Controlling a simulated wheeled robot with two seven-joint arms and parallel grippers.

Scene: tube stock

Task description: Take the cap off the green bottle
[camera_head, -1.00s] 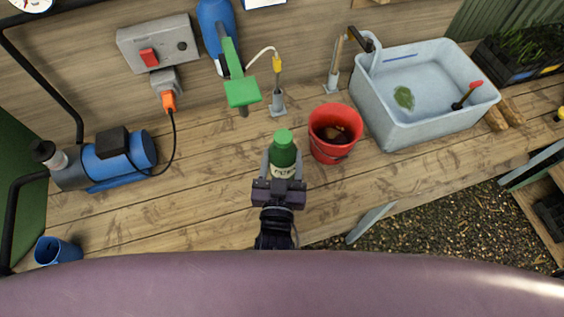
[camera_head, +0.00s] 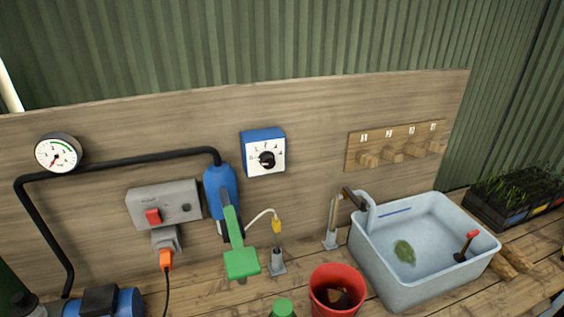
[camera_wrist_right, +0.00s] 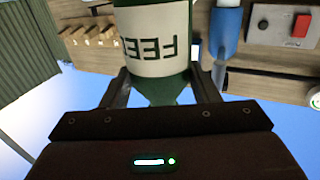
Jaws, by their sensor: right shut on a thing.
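The green cap (camera_head: 283,308) of the bottle shows at the bottom edge of the head view, and the rest of the bottle is below the frame there. In the right wrist view, which is upside down, the green bottle (camera_wrist_right: 155,88) carries a white label (camera_wrist_right: 152,45) reading FEED. My right gripper (camera_wrist_right: 158,76) is shut on the bottle, a finger on each side near its shoulder. The cap is hidden in that view. My left gripper is in neither view.
A red bucket (camera_head: 318,293) stands right of the bottle. A green lever (camera_head: 241,262) and a grey post (camera_head: 278,268) stand behind it. A pale blue sink (camera_head: 385,275) is at the right. A blue pump (camera_head: 128,302) is at the left.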

